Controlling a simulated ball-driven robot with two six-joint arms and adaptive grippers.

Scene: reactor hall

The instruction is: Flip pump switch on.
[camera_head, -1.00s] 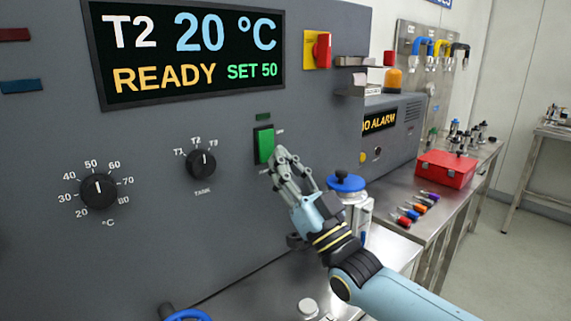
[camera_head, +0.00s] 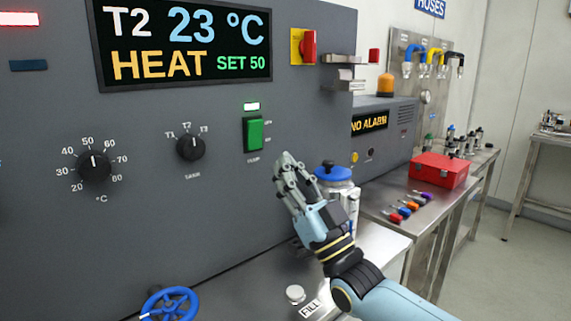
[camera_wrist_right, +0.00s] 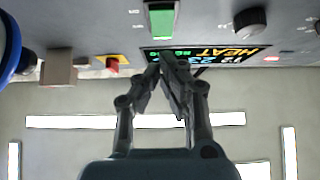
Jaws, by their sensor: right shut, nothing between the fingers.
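The green pump switch (camera_head: 255,134) sits on the grey control panel (camera_head: 215,215), with a lit green-white lamp (camera_head: 251,106) just above it. The switch also shows in the right wrist view (camera_wrist_right: 161,20). The display (camera_head: 185,42) reads T2, 23 °C, HEAT, SET 50. My right gripper (camera_head: 286,160) is shut and empty, below and to the right of the switch and apart from it. Its fingers (camera_wrist_right: 172,62) also show in the right wrist view. My left gripper is not in view.
A blue-capped vessel (camera_head: 334,176) stands close behind my right gripper. A blue valve wheel (camera_head: 169,304) is low at the front. Temperature (camera_head: 94,167) and tank (camera_head: 190,147) dials are left of the switch. A red box (camera_head: 438,170) lies on the side bench.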

